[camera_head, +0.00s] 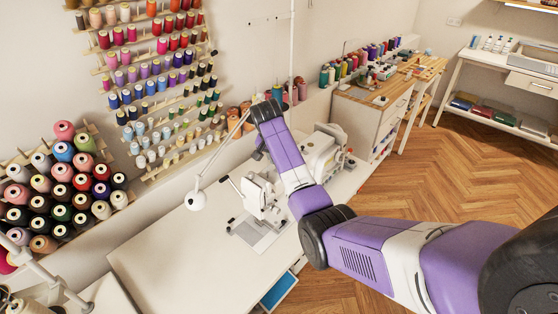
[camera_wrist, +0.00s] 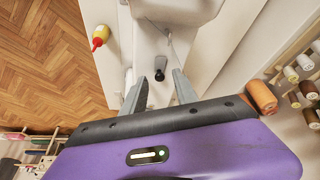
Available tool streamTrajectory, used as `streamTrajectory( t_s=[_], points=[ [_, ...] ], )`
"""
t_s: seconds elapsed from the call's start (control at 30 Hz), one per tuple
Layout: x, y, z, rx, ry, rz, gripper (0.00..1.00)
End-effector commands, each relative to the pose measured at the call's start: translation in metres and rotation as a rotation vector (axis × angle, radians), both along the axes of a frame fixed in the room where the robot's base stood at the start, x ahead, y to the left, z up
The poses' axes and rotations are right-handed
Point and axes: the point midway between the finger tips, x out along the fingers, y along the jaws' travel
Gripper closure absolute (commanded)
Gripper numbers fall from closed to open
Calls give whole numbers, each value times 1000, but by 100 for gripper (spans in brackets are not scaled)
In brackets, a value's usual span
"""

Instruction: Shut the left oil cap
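My gripper (camera_wrist: 159,77) shows in the wrist view with its two grey fingers apart and nothing held between them. Between the fingertips, as seen in that view, a small dark upright piece (camera_wrist: 159,68) stands on a white machine surface (camera_wrist: 148,45). I cannot tell whether this piece is the left oil cap or whether the fingers touch it. In the head view a white sewing machine (camera_head: 262,196) stands on the table, with another white machine (camera_head: 325,152) behind my arm. My gripper is hidden there, and no oil cap can be made out.
A thread spool (camera_wrist: 261,97) is close to my wrist's right side. A white lamp (camera_head: 196,199) stands left of the sewing machine. The white tabletop (camera_head: 165,262) is clear in front.

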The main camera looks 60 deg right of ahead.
Motion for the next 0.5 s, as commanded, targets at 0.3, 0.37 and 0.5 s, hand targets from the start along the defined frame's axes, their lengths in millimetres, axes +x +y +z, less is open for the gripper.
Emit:
streamTrajectory(
  t_s=[0.3,0.37,0.5],
  points=[
    [-1,14,33,-4,-4,0,65],
    [-2,18,42,-3,-4,0,65],
    [-3,25,60,-2,-3,1,65]
  ],
)
